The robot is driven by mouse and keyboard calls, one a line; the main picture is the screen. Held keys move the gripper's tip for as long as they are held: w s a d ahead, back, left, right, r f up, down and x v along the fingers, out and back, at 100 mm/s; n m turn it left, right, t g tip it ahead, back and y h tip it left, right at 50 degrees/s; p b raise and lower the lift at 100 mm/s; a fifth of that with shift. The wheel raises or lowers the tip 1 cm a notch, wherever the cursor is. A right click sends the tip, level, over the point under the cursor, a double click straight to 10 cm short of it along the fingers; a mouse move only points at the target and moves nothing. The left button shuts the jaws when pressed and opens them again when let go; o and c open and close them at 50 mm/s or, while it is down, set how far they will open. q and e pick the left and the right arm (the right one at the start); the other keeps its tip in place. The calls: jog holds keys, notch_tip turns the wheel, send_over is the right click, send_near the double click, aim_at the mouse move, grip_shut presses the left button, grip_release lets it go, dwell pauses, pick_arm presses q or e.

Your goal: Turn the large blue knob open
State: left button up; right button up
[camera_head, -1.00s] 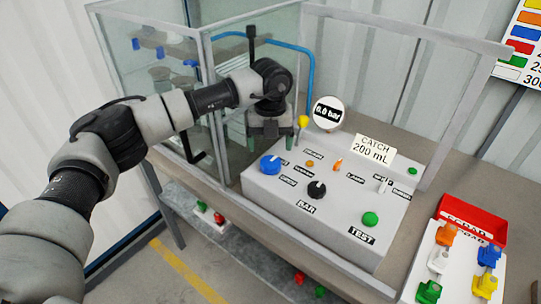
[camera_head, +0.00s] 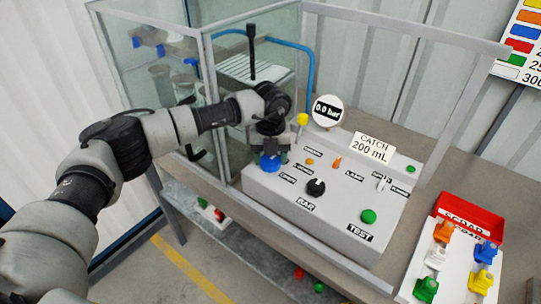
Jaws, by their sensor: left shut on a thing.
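The large blue knob (camera_head: 269,163) stands at the back left of the grey control panel (camera_head: 335,226). My left gripper (camera_head: 270,150) points down over it and is shut on it; the fingers hide the knob's upper part. A smaller black knob (camera_head: 316,187) marked BAR sits to the right of the blue one. The right gripper is not in view.
A glass-walled cabinet (camera_head: 228,85) stands close behind and left of my left gripper. A round gauge (camera_head: 327,111) reads 0.0 bar, beside a sign (camera_head: 372,148) reading CATCH 200 mL. A red SCRAP tray (camera_head: 470,217) and several coloured valves lie at right.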

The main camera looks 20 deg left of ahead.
pick_arm(q)
jog(key=shift+m, duration=0.3)
jog(key=shift+c, duration=0.2)
jog(key=m+b, duration=0.3)
jog(key=shift+d+f, duration=0.1)
jog(key=m+b, duration=0.2)
jog(key=m, duration=0.3)
jog(key=shift+d, duration=0.1)
jog(key=m+b, duration=0.2)
jog(key=m, duration=0.2)
jog(key=shift+d, duration=0.1)
jog(key=m+b, duration=0.1)
jog(key=m, duration=0.4)
jog(key=shift+s+b, duration=0.15)
jog(key=shift+b, duration=0.25)
jog(key=shift+r+m, duration=0.2)
jog(key=shift+m, duration=0.1)
jog(key=o, duration=0.9)
